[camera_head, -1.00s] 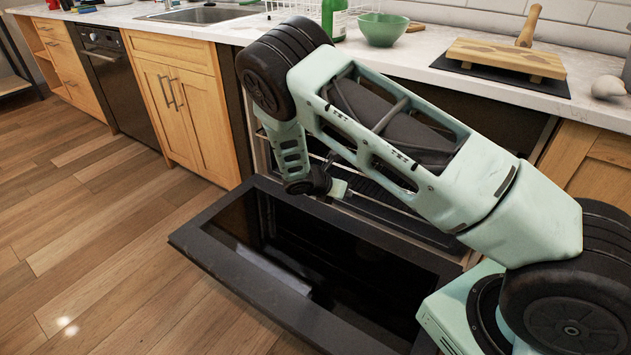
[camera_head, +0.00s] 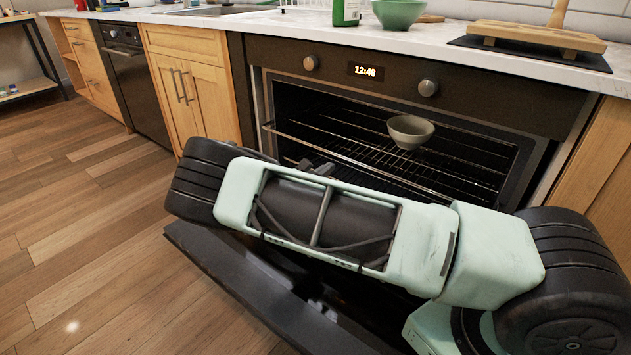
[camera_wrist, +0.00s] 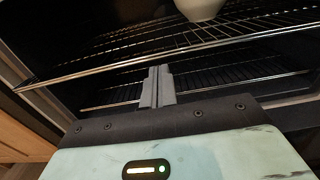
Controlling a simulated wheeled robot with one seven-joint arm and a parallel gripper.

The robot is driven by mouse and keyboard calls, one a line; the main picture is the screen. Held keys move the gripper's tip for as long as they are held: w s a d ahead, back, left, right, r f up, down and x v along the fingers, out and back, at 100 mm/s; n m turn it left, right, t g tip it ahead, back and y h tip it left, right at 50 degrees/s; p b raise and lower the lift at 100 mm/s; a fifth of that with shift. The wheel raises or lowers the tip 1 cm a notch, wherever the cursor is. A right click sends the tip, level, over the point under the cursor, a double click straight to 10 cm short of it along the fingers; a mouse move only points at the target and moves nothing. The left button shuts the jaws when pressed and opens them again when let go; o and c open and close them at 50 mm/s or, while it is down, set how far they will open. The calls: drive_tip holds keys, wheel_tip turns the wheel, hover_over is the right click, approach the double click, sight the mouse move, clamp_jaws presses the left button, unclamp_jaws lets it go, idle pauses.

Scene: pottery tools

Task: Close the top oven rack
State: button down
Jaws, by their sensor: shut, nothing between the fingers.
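The top oven rack (camera_head: 345,154) is a wire rack whose front bar sticks out a little past the oven opening at the left. A grey-green bowl (camera_head: 410,132) stands on it. In the wrist view the rack's front bar (camera_wrist: 115,70) crosses slantwise, with the pale bowl (camera_wrist: 200,9) behind it. My gripper (camera_wrist: 157,86) is shut and empty, its fingertips just below that bar in the picture; I cannot tell whether they touch it. A lower rack (camera_wrist: 235,77) shows beyond the fingers.
The oven door (camera_head: 225,280) hangs open below my arm, largely covered by it. The counter (camera_head: 445,38) above the oven carries a green bowl (camera_head: 398,13), a green bottle (camera_head: 345,12) and a wooden board (camera_head: 535,37). The wood floor (camera_head: 85,235) at left is clear.

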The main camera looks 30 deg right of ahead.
drive_tip(key=b, duration=0.1)
approach(353, 149)
drive_tip(key=shift+w+d, duration=0.15)
drive_tip(key=shift+d, duration=0.4)
drive_tip(key=x, duration=0.8)
drive_tip(key=shift+d+p, duration=0.2)
drive_tip(key=shift+p, duration=0.1)
drive_tip(key=shift+w+d+r, duration=0.1)
drive_tip(key=shift+w+d, duration=0.05)
drive_tip(key=shift+d, duration=0.1)
drive_tip(key=shift+a, duration=0.15)
drive_tip(key=p+v, duration=0.3)
drive_tip(key=v, duration=1.1)
